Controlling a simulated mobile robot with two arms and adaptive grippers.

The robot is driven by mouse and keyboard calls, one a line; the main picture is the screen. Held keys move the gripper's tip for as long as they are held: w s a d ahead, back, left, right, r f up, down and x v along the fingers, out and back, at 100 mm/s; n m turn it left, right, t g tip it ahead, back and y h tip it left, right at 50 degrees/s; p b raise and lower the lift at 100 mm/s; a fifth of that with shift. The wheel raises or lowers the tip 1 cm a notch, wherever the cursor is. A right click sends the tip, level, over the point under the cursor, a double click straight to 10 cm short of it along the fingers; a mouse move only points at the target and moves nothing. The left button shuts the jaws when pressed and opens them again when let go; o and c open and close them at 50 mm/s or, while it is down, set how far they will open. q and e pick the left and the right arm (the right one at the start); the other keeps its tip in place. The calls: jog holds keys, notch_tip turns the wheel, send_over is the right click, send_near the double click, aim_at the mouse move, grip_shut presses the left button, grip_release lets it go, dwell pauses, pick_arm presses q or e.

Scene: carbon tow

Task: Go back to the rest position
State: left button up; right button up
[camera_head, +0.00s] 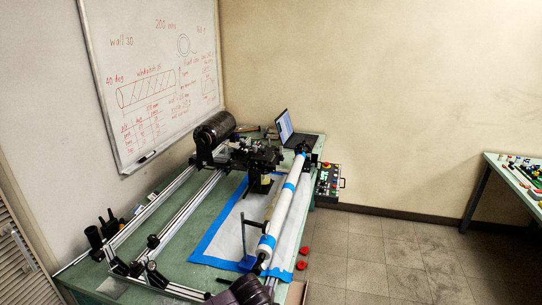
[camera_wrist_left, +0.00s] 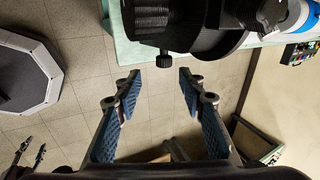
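My left gripper (camera_wrist_left: 158,88) shows in the left wrist view. Its two blue-padded fingers are spread apart, with only floor tiles visible between them. A black ribbed spool (camera_wrist_left: 168,14) is at the top of that view, beyond the fingertips and apart from them. In the head view a dark ribbed spool (camera_head: 250,291) is at the near end of the green table (camera_head: 176,243), partly cut off by the lower edge. Neither gripper can be made out in the head view.
The table holds a rail frame (camera_head: 180,222), a black drum (camera_head: 214,131), a laptop (camera_head: 285,127) and a white-and-blue tube (camera_head: 284,211). A control box (camera_head: 328,180) sits at its right edge. Floor (camera_head: 390,265) is clear to the right, before a second table (camera_head: 517,178).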

pick_arm(q)
jog(key=s+d+n+h, duration=0.25)
jog(key=s+n, duration=0.35)
jog(key=s, duration=0.7)
jog(key=s+a+r+n+g+y, duration=0.1)
jog(key=s+a+n+y, duration=0.1)
jog(key=s+a+n, duration=0.65)
jog(key=s+a+r+n+y, duration=0.2)
jog(key=s+a+n, duration=0.3)
jog(key=s+a, duration=0.6)
notch_tip(320, 180, down, 34)
jog(key=a+g+b, duration=0.1)
jog(key=a+b, duration=0.1)
jog(key=b, duration=0.6)
jog(key=s+a+f+b, duration=0.1)
jog(key=s+f+b, duration=0.2)
jog(key=s+f, duration=0.5)
jog(key=s+a+f+m+g+b, duration=0.1)
jog(key=s+a+f+b, duration=0.1)
jog(key=s+f, duration=0.7)
notch_tip(320, 180, down, 5)
jog(key=shift+f+g+b, duration=0.2)
jog(key=shift+g+b, duration=0.1)
jog(key=shift+b, duration=0.45)
